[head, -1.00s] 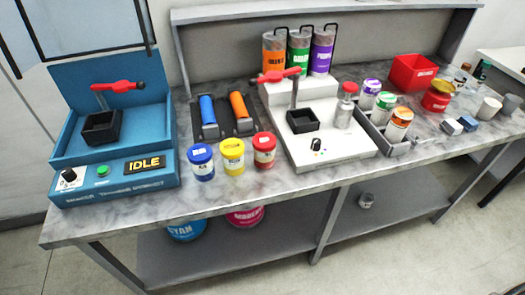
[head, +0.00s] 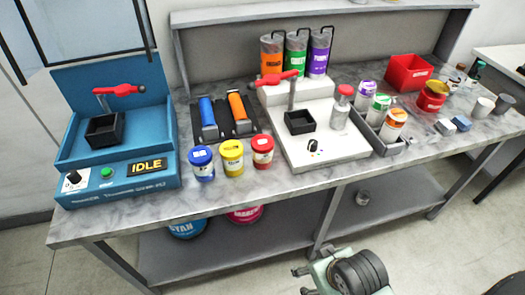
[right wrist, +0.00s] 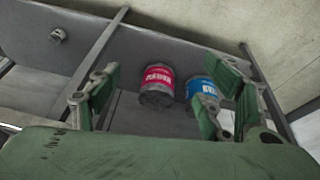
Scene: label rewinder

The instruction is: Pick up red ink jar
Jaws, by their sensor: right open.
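The red ink jar (head: 263,151) stands upright near the table's front edge, with a red lid and pale label. It is the rightmost of a row with a yellow jar (head: 232,157) and a blue jar (head: 201,163). My right gripper (head: 305,278) is at the bottom of the head view, in front of the table and well apart from the jar. In the right wrist view its fingers (right wrist: 152,95) are spread and empty, and the red jar does not show there. My left gripper is not in view.
The blue machine (head: 115,180) reading IDLE stands left of the jars; the white press (head: 325,145) stands right. A red bin (head: 408,72) and red can (head: 431,98) are farther right. Magenta (right wrist: 157,85) and cyan (right wrist: 200,92) buckets sit on the lower shelf.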

